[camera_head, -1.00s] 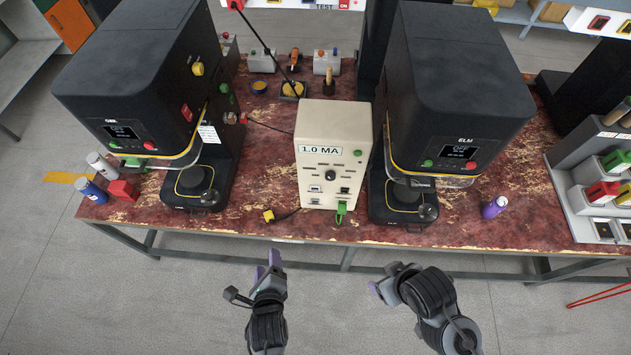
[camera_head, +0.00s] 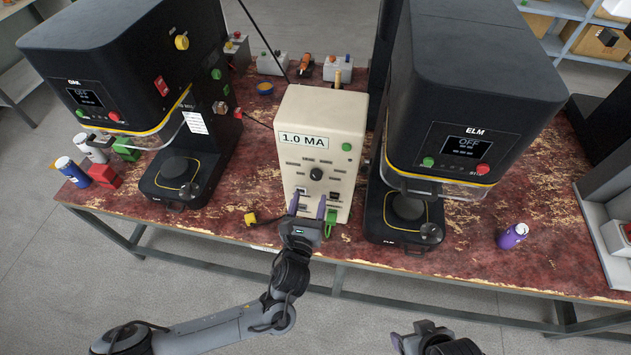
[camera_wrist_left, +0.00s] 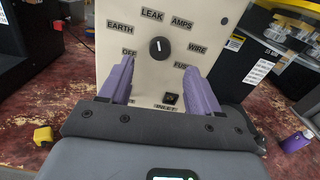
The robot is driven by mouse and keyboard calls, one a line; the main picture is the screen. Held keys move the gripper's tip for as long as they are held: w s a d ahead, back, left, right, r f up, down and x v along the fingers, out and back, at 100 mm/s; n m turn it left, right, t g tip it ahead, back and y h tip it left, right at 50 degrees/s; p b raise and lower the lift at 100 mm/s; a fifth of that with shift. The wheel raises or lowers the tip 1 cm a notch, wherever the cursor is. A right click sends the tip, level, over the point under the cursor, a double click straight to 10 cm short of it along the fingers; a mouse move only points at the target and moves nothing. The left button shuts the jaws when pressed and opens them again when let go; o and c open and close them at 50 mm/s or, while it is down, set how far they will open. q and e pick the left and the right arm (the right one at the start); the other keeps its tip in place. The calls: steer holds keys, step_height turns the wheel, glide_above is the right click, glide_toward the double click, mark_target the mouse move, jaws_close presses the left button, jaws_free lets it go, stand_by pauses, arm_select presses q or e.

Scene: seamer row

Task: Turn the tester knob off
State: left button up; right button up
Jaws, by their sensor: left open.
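The tester (camera_head: 345,118) is a cream upright box labelled "1.0 MA" on the bench between two black machines. Its round black knob (camera_head: 316,174) is on the front face. In the left wrist view the knob (camera_wrist_left: 159,48) has a white mark standing about upright, towards the LEAK and AMPS labels; the OFF label (camera_wrist_left: 129,52) is at its lower left. My left gripper (camera_head: 307,206) is open and empty, its purple fingers in front of the tester's lower face, below the knob and apart from it. My right gripper (camera_head: 408,335) is low at the picture's bottom edge, partly cut off.
Black machines stand left (camera_head: 120,50) and right (camera_head: 490,75) of the tester, the right one close beside it. A green clip (camera_head: 331,222) hangs at the tester's base. A yellow plug (camera_head: 251,219) lies left of it, a purple bottle (camera_head: 512,236) at the right.

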mark_target(315, 177)
arm_select(q)
steer(key=w, duration=0.2)
steer(key=w+d, duration=0.1)
steer(key=w, duration=0.2)
steer(key=w+b, duration=0.1)
steer(key=w, duration=0.1)
steer(key=shift+w+d, duration=0.15)
steer(key=shift+d, duration=0.15)
steer(key=c, duration=1.1)
steer(key=shift+o, duration=0.2)
